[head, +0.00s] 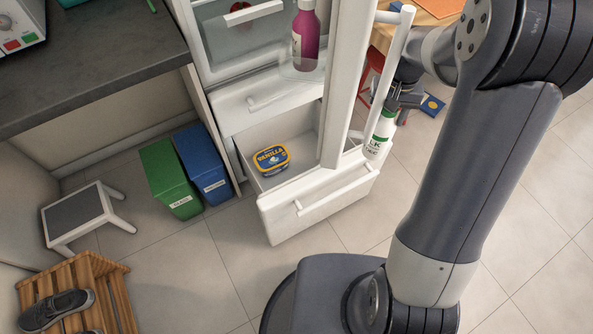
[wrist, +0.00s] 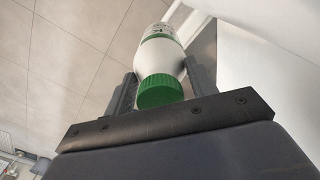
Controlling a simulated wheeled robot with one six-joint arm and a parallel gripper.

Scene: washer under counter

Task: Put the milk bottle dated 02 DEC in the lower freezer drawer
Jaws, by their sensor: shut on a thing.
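My gripper (wrist: 160,88) is shut on a white milk bottle (wrist: 160,55) with a green cap, seen between the two fingers in the wrist view. In the head view the bottle (head: 379,136) hangs from my gripper (head: 398,103), to the right of the open fridge door (head: 352,75). Part of a label shows, but no date can be read. The lower freezer drawer (head: 318,207) is pulled out. A yellow and blue vanilla tub (head: 271,160) lies in it. The bottle is outside the drawer, near its right end, and the door hides part of the drawer.
An upper drawer (head: 265,100) is above the open one. Green (head: 168,178) and blue (head: 202,163) bins stand left of the fridge. A step stool (head: 78,215) and wooden rack (head: 85,285) are farther left.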

